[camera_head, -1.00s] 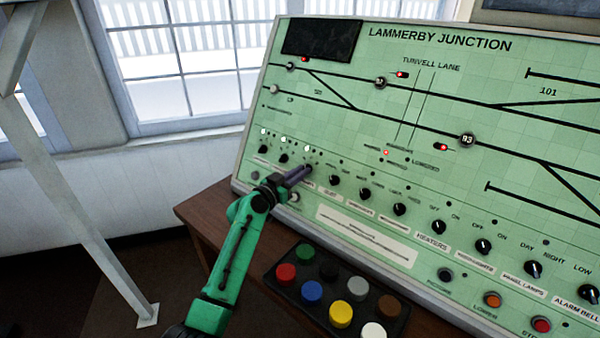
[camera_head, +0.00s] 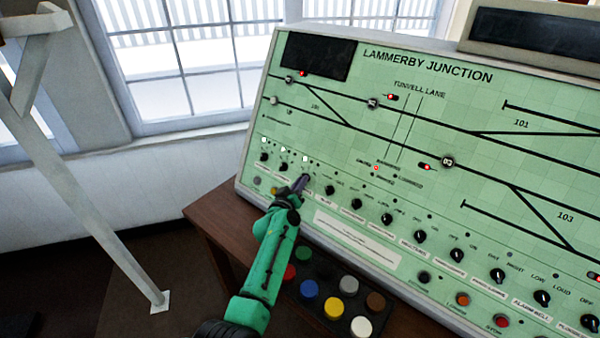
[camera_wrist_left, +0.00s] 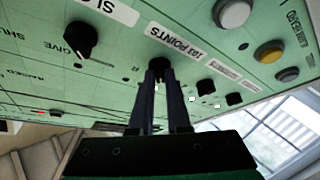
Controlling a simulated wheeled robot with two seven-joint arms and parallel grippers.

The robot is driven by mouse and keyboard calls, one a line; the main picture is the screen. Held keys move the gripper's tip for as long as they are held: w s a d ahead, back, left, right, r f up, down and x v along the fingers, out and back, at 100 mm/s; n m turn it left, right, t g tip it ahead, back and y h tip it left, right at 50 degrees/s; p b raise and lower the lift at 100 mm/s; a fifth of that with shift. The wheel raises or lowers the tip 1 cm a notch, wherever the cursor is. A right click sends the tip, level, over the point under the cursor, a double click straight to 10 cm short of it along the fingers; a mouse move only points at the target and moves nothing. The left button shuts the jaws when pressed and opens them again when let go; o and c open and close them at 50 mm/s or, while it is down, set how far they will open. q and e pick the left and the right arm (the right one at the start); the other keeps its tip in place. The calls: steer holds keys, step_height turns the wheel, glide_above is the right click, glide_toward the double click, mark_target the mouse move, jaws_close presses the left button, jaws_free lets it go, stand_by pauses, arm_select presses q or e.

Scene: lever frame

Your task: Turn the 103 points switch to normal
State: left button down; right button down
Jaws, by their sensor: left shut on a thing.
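The 103 points switch (camera_wrist_left: 159,63) is a small black rotary knob on the green panel, with a white "103 POINTS" label (camera_wrist_left: 172,40) beside it in the left wrist view. My left gripper (camera_wrist_left: 158,76) is shut on this knob, its two dark fingers reaching to the panel face. The fingers hide much of the knob, so its pointer direction cannot be read. In the head view my left gripper (camera_head: 301,183) meets the lower left part of the signal panel (camera_head: 395,160). My right gripper is not in view.
Similar black knobs stand close on both sides, including one (camera_wrist_left: 80,40) in the left wrist view. White (camera_wrist_left: 233,12) and yellow (camera_wrist_left: 268,50) buttons are nearby. A tray of coloured buttons (camera_head: 319,277) lies below the panel, beside my left arm.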

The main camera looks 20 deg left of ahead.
arm_select(q)
steer(key=shift+d+n+y+p, duration=0.1)
steer(key=shift+n+y+p, duration=0.4)
steer(key=shift+n+p, duration=0.35)
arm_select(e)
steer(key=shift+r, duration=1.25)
arm_select(q)
steer(key=c, duration=0.9)
jaws_free()
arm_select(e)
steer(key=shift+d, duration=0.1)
